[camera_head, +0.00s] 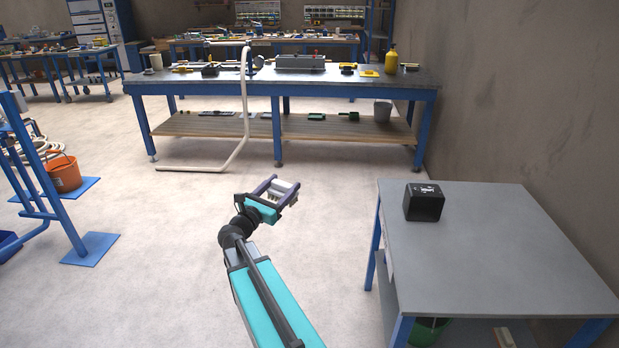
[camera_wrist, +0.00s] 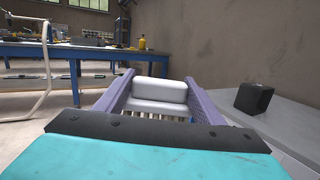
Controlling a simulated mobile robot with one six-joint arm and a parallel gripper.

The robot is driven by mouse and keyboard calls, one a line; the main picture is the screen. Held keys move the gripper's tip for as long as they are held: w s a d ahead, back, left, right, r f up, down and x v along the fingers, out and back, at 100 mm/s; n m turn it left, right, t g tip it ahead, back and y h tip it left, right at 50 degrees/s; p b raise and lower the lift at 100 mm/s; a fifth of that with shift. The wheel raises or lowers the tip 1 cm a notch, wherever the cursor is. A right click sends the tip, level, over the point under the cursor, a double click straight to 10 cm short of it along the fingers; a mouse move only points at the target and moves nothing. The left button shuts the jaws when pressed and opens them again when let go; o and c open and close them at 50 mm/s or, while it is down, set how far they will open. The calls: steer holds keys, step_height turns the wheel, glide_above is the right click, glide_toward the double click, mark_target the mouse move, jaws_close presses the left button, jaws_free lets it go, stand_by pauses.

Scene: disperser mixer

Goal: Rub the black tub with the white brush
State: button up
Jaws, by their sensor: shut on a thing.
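My gripper (camera_head: 281,187) is in the air over the open floor, left of the grey table and apart from the tub. It is shut on the white brush (camera_wrist: 160,90), whose white body lies between the two purple fingers. Pale bristles show under the brush body in the wrist view, partly hidden by my gripper.
The grey table (camera_head: 500,245) is otherwise bare on top. A long blue workbench (camera_head: 290,88) with tools stands at the back. A bent white pipe stand (camera_head: 244,110) is before it. A blue frame and an orange bucket (camera_head: 63,173) are at the left. The middle floor is clear.

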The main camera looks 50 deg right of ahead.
steer(key=a+f+n+t+y, duration=0.1)
steer(key=a+f+t, duration=0.1)
steer(key=a, duration=1.2)
steer(key=w+a+f+n+t+y, duration=0.1)
steer(key=a+f+n+t, duration=0.1)
steer(key=a, duration=1.2)
steer(key=w+a+f+n+t+y, duration=0.1)
steer(key=a+n+t, duration=0.1)
steer(key=a, duration=1.2)
steer(key=shift+w+a+f+t, duration=0.15)
steer(key=shift+f+t, duration=0.25)
steer(key=shift+t, duration=0.5)
